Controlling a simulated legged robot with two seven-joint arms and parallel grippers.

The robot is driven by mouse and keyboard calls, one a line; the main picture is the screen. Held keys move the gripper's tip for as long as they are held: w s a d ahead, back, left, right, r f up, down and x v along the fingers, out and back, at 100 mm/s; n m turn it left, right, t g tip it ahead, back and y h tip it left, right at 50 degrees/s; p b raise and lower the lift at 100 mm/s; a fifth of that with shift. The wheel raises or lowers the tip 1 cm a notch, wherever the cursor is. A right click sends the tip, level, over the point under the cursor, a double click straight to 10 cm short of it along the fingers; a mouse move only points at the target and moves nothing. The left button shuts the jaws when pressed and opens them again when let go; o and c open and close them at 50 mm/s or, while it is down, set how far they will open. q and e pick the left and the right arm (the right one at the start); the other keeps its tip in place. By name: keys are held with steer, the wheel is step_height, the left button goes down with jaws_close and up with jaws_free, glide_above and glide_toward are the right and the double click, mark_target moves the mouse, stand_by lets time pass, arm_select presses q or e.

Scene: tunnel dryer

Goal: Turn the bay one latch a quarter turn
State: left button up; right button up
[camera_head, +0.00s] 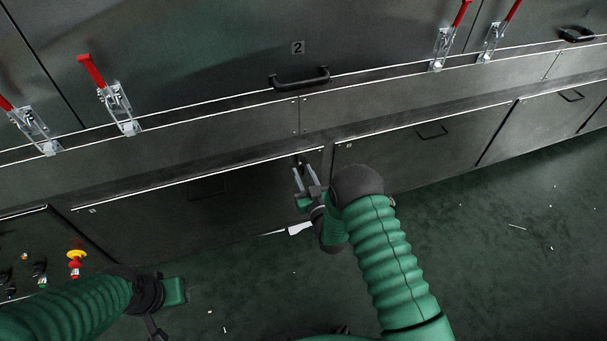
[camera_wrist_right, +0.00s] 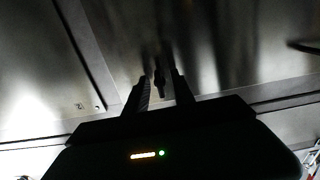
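A small dark latch (camera_head: 301,161) sits near the top right corner of the left lower panel (camera_head: 150,217), beside the seam; its turn angle is hard to read. It also shows in the right wrist view as a dark, narrow piece (camera_wrist_right: 159,78). My right gripper (camera_head: 305,172) reaches up to it. In the right wrist view its two fingers (camera_wrist_right: 160,88) stand apart, one on each side of the latch, with visible gaps. My left gripper (camera_head: 156,327) is low at the left, apart from the panels; its fingers are mostly hidden.
An upper door marked 2 (camera_head: 298,48) has a black handle (camera_head: 300,78) and red-handled clamps (camera_head: 92,72). A right lower panel (camera_head: 425,145) has a recessed handle. A control box with a red and yellow button (camera_head: 76,256) stands at lower left. The green floor (camera_head: 480,250) is mostly clear.

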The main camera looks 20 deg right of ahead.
steer(key=shift+s+r+p, duration=0.15)
steer(key=shift+s+p, duration=0.15)
steer(key=shift+s, duration=0.1)
steer(key=s+p, duration=0.4)
steer(key=s, duration=0.7)
steer(key=shift+d, duration=0.25)
